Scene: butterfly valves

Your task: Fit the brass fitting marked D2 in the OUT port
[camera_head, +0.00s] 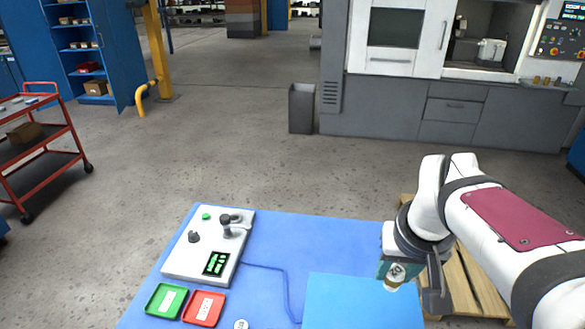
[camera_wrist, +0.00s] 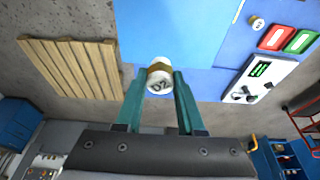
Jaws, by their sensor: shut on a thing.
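My gripper (camera_head: 394,281) is over the right side of the blue work table (camera_head: 300,236), in the air. In the wrist view its two teal fingers (camera_wrist: 158,84) are shut on the brass fitting (camera_wrist: 159,79), which has a pale marked end that reads like D2 and a brass band. The fitting also shows below the fingers in the head view (camera_head: 392,284). It is well apart from the white panel box (camera_head: 182,262), which stands left on the table with dark fixtures (camera_head: 228,222) on top. I cannot make out an OUT marking.
A green tray (camera_head: 155,300) and a red tray (camera_head: 190,306) lie in front of the panel box. Another round fitting (camera_head: 241,325) stands near them. A blue cable (camera_head: 285,275) crosses the table. A brighter blue flat surface (camera_head: 345,310) lies front right. A wooden pallet (camera_head: 462,290) is right.

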